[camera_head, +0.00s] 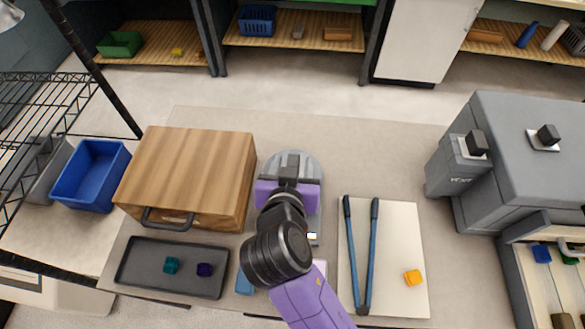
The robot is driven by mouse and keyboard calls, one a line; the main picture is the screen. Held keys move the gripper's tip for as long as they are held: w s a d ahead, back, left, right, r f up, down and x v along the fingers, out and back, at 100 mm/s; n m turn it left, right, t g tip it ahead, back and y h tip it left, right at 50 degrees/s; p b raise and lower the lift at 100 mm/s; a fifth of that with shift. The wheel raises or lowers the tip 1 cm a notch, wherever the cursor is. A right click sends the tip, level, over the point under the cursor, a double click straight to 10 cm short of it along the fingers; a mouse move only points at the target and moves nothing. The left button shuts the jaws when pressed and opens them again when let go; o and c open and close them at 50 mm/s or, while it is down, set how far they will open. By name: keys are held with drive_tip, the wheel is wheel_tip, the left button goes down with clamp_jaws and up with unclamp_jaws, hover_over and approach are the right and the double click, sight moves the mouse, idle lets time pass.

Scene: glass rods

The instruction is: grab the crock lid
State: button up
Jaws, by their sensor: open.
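My gripper (290,162) hangs over the middle of the table, seen from above and behind, with its purple body hiding much of what lies below. It is open. Just beneath and around its fingers shows a round pale grey disc-like thing (310,163), with a grey body running toward the front under my wrist. I cannot tell whether this disc is the crock lid or part of a device. No other thing in view is clearly a crock lid. I cannot tell whether the fingers touch the disc.
A wooden box (195,165) with a front handle stands close on the left. A dark tray (135,280) with two small blocks lies in front of it. A grey machine (520,130) stands further right.

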clamp_jaws()
drive_tip(key=shift+r, duration=0.15)
idle(0.4)
